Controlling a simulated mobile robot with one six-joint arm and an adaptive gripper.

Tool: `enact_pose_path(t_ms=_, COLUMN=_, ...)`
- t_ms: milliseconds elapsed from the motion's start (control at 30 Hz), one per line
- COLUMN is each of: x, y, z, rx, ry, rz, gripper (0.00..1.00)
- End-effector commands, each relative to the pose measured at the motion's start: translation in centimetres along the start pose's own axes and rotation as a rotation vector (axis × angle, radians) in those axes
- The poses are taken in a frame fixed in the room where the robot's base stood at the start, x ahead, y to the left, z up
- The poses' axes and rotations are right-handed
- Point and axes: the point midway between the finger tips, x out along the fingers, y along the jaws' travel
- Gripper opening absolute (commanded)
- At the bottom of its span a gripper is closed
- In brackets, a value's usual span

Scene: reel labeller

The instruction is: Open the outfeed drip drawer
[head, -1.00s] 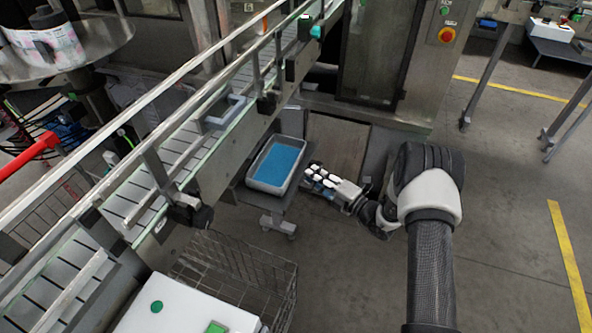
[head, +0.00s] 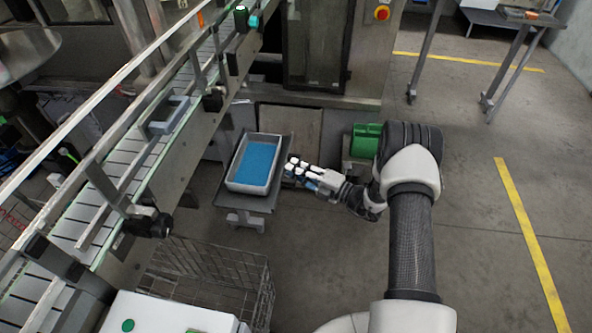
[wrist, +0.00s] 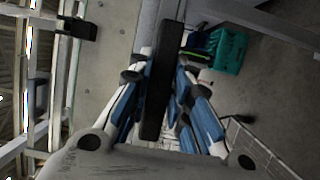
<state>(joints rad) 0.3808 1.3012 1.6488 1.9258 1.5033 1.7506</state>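A grey tray with a blue inside (head: 233,185) stands on a dark stand (head: 262,204) beside the conveyor in the head view. I cannot tell for certain whether this is the drip drawer. My gripper (head: 290,168) is low, just right of the tray and the stand's edge. In the wrist view its blue and white fingers (wrist: 163,75) point away from the camera, and a dark bar (wrist: 158,85) runs between them. The bar partly hides the fingers, so I cannot tell whether they touch it or how far they are apart.
The conveyor (head: 120,170) runs along the left. A wire basket (head: 215,275) and a white box with a green button (head: 165,315) are at the front. A green object (head: 366,142) stands behind my arm.

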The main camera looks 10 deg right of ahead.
Motion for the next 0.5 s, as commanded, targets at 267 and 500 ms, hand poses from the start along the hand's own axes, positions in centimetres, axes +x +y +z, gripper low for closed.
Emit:
enact_pose_path(t_ms=267, x=0.03, y=0.01, z=-0.02, rx=0.000, ry=0.001, rz=0.000, gripper=0.38)
enact_pose_path(t_ms=500, x=0.03, y=0.01, z=-0.03, rx=0.000, ry=0.001, rz=0.000, gripper=0.38)
